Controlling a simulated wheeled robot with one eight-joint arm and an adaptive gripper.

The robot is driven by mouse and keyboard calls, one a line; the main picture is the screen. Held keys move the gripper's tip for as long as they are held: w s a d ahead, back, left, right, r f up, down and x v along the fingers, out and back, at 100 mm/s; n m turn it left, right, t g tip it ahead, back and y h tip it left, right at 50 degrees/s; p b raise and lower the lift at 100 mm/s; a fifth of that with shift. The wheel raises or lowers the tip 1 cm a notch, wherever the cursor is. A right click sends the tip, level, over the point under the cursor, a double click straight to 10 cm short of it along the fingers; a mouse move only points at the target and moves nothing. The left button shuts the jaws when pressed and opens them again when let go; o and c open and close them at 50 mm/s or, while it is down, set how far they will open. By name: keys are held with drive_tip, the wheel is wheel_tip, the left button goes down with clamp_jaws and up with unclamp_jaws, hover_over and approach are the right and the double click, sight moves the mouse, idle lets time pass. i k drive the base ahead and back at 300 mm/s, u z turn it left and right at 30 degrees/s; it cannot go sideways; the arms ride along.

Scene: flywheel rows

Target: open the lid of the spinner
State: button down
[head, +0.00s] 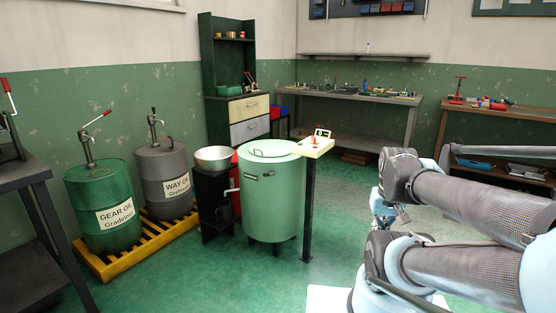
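The spinner (272,210) is a pale green upright drum in the middle of the head view, standing on short legs on the floor. Its round lid (262,157) lies flat on top and looks shut, with a thin dark loop handle (270,150) on it. A small latch or handle sticks out on the drum's left side. My arm comes in from the right, and what looks like my gripper (383,216) hangs down to the right of the spinner, well apart from it. Its fingers are small and partly hidden, so I cannot tell if they are open.
A dark post with a cream control panel (317,148) stands close at the spinner's right. A metal bowl (213,158) on a black stand is at its left. Oil drums (103,215) stand on a yellow pallet (120,258) farther left. Green floor (220,285) in front is clear.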

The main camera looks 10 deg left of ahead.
sight(265, 148)
drive_tip(key=z, duration=0.4)
drive_tip(key=k, duration=0.85)
drive_tip(key=i, duration=0.65)
drive_tip(key=u, duration=0.85)
drive_tip(key=i, duration=1.35)
